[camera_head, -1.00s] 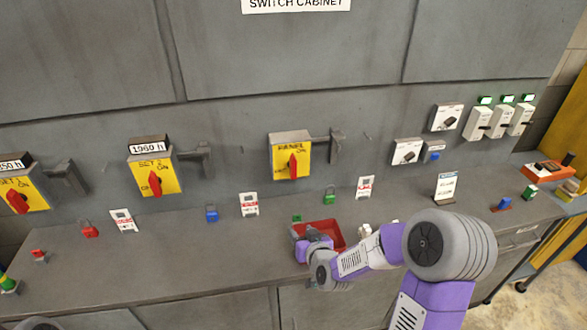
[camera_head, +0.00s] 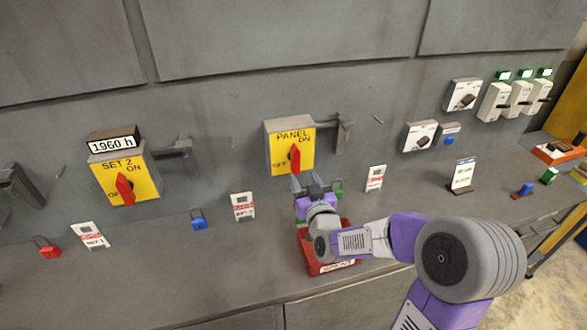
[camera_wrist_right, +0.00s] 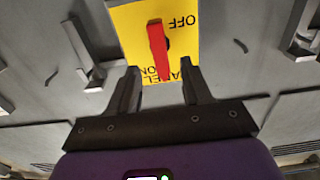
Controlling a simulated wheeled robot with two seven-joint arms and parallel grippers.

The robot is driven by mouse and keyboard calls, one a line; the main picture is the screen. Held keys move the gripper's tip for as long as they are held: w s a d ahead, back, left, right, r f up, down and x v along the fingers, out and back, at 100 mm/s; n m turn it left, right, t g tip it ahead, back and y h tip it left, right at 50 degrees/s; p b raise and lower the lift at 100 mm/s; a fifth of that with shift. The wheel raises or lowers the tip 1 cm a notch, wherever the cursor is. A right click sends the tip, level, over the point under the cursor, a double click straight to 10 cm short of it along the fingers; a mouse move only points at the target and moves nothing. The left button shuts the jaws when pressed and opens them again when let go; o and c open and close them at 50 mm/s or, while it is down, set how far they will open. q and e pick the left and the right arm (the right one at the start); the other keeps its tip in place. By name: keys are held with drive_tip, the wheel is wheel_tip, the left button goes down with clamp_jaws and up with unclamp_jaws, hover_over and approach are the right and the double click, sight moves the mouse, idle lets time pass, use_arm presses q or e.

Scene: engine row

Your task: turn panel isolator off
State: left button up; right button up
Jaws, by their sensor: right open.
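The panel isolator (camera_head: 307,158) is a grey box with a yellow face on the cabinet wall, labelled PANEL and ON. Its red handle (camera_head: 294,158) stands nearly upright. My right gripper (camera_head: 314,184) is open and empty, just below the isolator and in front of the wall. In the right wrist view the yellow face (camera_wrist_right: 133,25) appears upside down, with OFF at its upper right. There the red handle (camera_wrist_right: 158,48) lies between the lines of the open fingers (camera_wrist_right: 160,75). I see no contact. My left gripper is out of view.
A red box (camera_head: 318,262) stands on the ledge under my right forearm. A grey bracket (camera_head: 343,130) juts out right of the isolator. The SET 2 isolator (camera_head: 145,178) is to the left. A blue padlock (camera_head: 198,219) and tags (camera_head: 243,206) stand on the ledge.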

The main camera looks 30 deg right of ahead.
sight(297, 163)
drive_tip(key=shift+p+x, duration=0.3)
drive_tip(key=shift+x, duration=3.2)
drive_tip(key=shift+s+r, duration=0.1)
drive_tip(key=shift+r, duration=0.05)
clamp_jaws()
